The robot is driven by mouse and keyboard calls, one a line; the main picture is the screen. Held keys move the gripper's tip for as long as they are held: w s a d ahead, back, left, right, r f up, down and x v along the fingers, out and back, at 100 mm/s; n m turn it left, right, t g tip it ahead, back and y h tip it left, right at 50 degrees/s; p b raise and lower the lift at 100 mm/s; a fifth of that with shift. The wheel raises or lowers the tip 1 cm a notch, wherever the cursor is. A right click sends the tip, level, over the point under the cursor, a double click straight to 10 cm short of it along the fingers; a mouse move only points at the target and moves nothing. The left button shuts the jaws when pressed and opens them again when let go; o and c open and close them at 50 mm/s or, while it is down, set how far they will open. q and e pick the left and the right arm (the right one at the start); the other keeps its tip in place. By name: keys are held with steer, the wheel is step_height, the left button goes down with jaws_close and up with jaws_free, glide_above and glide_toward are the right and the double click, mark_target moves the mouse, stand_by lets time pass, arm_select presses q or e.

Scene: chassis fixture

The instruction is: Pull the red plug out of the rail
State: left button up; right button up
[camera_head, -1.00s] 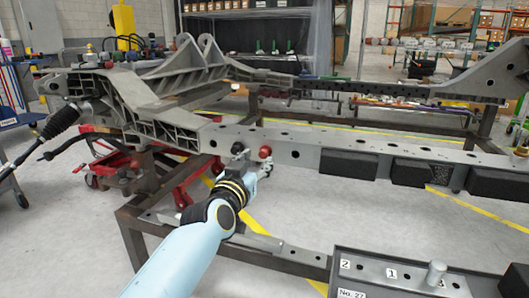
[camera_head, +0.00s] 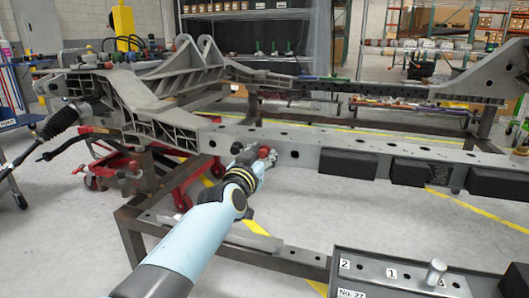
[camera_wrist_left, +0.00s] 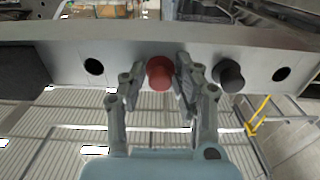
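The red plug (camera_head: 264,152) sits in the side face of the grey rail (camera_head: 330,150) in the head view. In the left wrist view the red plug (camera_wrist_left: 160,73) stands out from the rail (camera_wrist_left: 220,62), between the two fingers of my left gripper (camera_wrist_left: 161,84). The fingers are apart, one on each side of it, with narrow gaps showing. In the head view my left gripper (camera_head: 257,163) is at the plug and partly hides it. A black plug (camera_wrist_left: 228,75) sits in the rail beside the right-hand finger in the wrist view. My right gripper is not in view.
The rail has open round holes (camera_wrist_left: 94,66) and black blocks (camera_head: 348,163) along it. A steel frame (camera_head: 285,255) stands under the chassis. A tray with numbered labels and a metal peg (camera_head: 435,272) is at the lower right.

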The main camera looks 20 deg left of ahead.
mark_target(261, 155)
arm_select(q)
jaws_close()
steer(key=shift+s+a, duration=0.1)
steer(key=shift+s, duration=2.35)
steer(key=shift+a, duration=0.1)
